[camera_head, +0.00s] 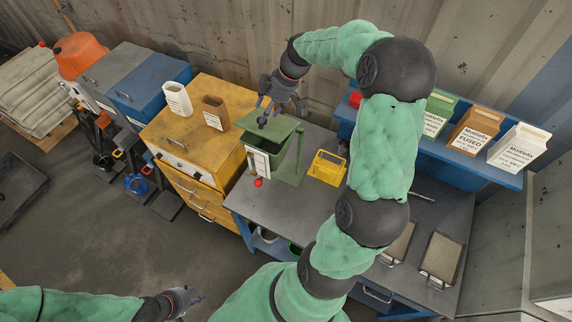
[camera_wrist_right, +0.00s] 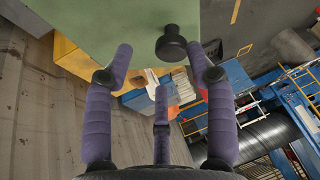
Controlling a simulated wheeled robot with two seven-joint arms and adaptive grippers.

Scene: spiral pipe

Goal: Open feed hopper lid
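The green feed hopper (camera_head: 290,168) stands at the left end of the grey workbench. My right gripper (camera_head: 264,108) is over the lid. Its purple fingers (camera_wrist_right: 160,72) are spread, with the knob between the upper two, and I see no grip on it. My left gripper (camera_head: 195,298) is low at the bottom left, far from the hopper.
A yellow cabinet (camera_head: 190,150) with a white and a brown container stands left of the hopper. A yellow basket (camera_head: 327,167) is to its right, and a red ball (camera_head: 258,183) is in front. A blue shelf (camera_head: 470,157) holds several labelled cartons. My right arm covers the bench's middle.

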